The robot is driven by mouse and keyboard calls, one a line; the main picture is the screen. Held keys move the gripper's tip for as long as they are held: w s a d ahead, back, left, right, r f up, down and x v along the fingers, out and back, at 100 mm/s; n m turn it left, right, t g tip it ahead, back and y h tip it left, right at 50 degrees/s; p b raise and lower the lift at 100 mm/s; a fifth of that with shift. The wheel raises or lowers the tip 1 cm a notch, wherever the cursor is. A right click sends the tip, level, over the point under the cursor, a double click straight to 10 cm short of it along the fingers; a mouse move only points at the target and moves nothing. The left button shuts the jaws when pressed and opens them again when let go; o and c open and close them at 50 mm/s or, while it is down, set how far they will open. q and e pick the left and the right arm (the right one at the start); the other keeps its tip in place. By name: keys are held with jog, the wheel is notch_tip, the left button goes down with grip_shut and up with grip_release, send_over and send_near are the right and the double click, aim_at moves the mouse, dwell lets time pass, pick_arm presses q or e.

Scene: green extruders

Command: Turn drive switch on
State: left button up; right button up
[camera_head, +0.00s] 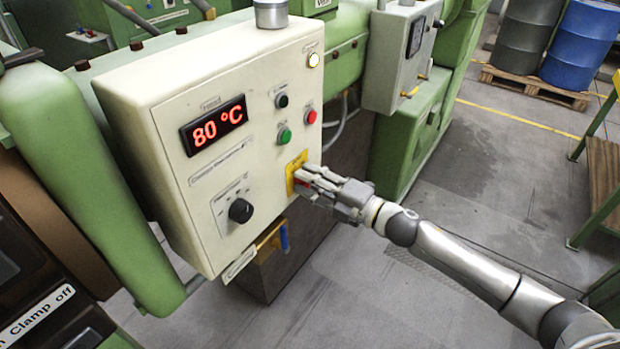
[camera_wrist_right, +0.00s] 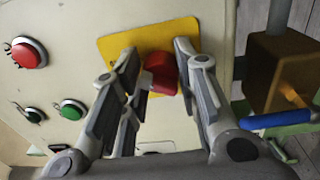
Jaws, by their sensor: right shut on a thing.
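The drive switch is a red rotary knob (camera_wrist_right: 160,74) on a yellow plate (camera_wrist_right: 122,44), low on the right of the cream control panel (camera_head: 170,100). The yellow plate also shows in the head view (camera_head: 292,172). My right gripper (camera_head: 308,180) is at the switch, and its fingers (camera_wrist_right: 158,72) are closed on the red knob from both sides. The fingers hide part of the knob, and its exact angle is hard to tell. My left gripper is in neither view.
The panel carries a red display reading 80 °C (camera_head: 214,125), a black dial (camera_head: 241,210), a red button (camera_head: 311,117), a green button (camera_head: 284,136), a black button (camera_head: 281,101) and a lit lamp (camera_head: 313,60). A blue handle (camera_head: 284,237) sits below.

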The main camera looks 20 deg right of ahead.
dwell(0.4)
jog(key=o, duration=1)
jog(key=shift+v, duration=6.05)
